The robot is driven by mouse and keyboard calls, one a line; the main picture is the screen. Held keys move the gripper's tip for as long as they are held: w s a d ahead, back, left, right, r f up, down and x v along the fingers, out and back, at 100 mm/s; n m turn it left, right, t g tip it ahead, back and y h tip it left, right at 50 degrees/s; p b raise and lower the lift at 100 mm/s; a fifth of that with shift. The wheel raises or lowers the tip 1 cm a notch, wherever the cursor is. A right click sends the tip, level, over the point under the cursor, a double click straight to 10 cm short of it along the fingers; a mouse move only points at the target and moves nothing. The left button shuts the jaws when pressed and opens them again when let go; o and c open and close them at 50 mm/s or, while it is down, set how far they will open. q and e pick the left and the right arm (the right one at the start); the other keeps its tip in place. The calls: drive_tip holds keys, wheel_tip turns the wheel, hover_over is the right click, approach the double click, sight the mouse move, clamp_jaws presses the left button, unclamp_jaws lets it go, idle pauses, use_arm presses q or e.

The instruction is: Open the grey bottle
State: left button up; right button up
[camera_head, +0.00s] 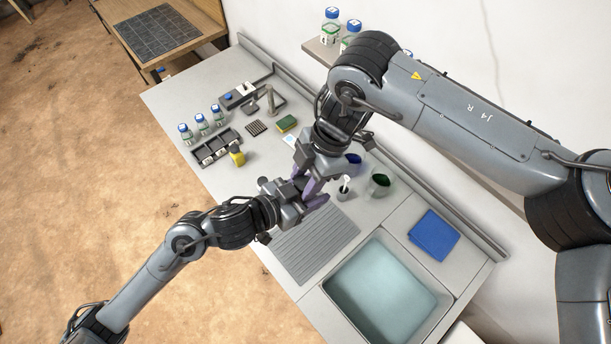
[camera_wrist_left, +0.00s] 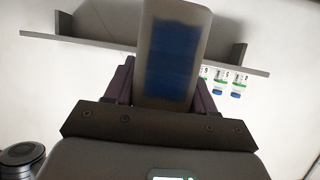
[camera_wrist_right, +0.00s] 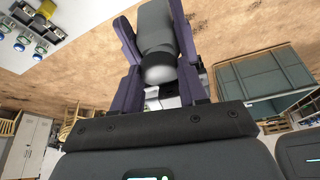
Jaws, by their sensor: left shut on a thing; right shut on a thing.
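The grey bottle (camera_wrist_left: 175,55) stands large between my left gripper's purple fingers (camera_wrist_left: 160,80) in the left wrist view, with a dark blue patch on its face. In the right wrist view the grey bottle (camera_wrist_right: 155,35) shows as a rounded grey form between my right gripper's fingers (camera_wrist_right: 158,60). In the head view my left gripper (camera_head: 314,203) and right gripper (camera_head: 303,178) meet close together above the counter, both shut on the bottle, which they mostly hide. I cannot tell whether the right fingers grip cap or body, nor whether the cap is loose.
Below lie a ribbed grey drainer (camera_head: 317,246), a sink basin (camera_head: 385,290) and a blue cloth (camera_head: 434,235). A small cup (camera_head: 343,193) and a green-filled glass (camera_head: 379,184) stand close to the grippers.

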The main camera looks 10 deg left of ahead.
use_arm(q)
drive_tip(key=shift+s+d, duration=0.1)
drive_tip(key=shift+s, duration=0.05)
use_arm(e)
drive_tip(key=shift+w+a+r, duration=0.1)
drive_tip(key=shift+r, duration=0.15)
drive_tip(key=shift+r, duration=0.85)
drive_tip(key=shift+r, duration=0.1)
